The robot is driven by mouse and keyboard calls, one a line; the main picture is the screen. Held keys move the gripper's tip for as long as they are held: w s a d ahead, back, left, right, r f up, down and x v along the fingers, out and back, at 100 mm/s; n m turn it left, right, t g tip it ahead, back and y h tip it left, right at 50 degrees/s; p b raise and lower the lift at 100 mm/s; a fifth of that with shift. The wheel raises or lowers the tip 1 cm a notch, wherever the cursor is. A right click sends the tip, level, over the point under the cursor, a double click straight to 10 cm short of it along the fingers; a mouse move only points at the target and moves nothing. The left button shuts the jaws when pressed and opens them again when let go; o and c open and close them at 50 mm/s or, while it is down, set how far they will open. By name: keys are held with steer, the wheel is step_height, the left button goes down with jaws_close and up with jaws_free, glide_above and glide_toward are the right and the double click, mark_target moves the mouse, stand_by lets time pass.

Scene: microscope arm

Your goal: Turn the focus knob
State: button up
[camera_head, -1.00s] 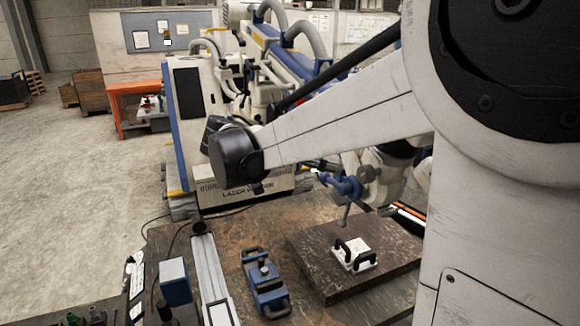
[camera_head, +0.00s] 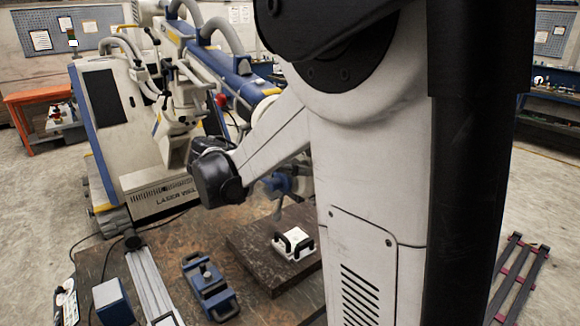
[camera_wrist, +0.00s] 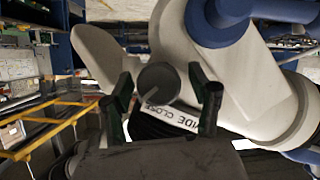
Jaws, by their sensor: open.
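A dark round knob (camera_wrist: 158,83) with a paler pointer sits on the white housing (camera_wrist: 235,80) in the wrist view; I take it for the focus knob. A white label with partly hidden letters lies just beside it. My gripper (camera_wrist: 167,90) is open, with one dark finger on each side of the knob. I cannot tell whether either finger touches it. In the head view the white and blue laser machine (camera_head: 140,150) stands behind my arm, with its microscope head (camera_head: 180,112) at the front. My arm hides the gripper and knob there.
A worktable (camera_head: 175,240) holds a blue clamp fixture (camera_head: 207,285), a dark plate (camera_head: 262,262) with a white handled block (camera_head: 293,244), a pale rail (camera_head: 150,280) and a blue box (camera_head: 112,300). A blue jointed piece (camera_head: 277,185) is partly hidden behind my arm.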

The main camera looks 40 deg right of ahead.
steer(key=c, duration=1.2)
steer(key=shift+o, duration=0.2)
steer(key=shift+m+t+b, duration=0.35)
steer(key=shift+m+t, duration=0.05)
steer(key=shift+m, duration=0.1)
steer(key=o, duration=1.2)
steer(key=shift+c, duration=0.2)
steer(key=v, duration=1.2)
steer(key=shift+s+f, duration=0.1)
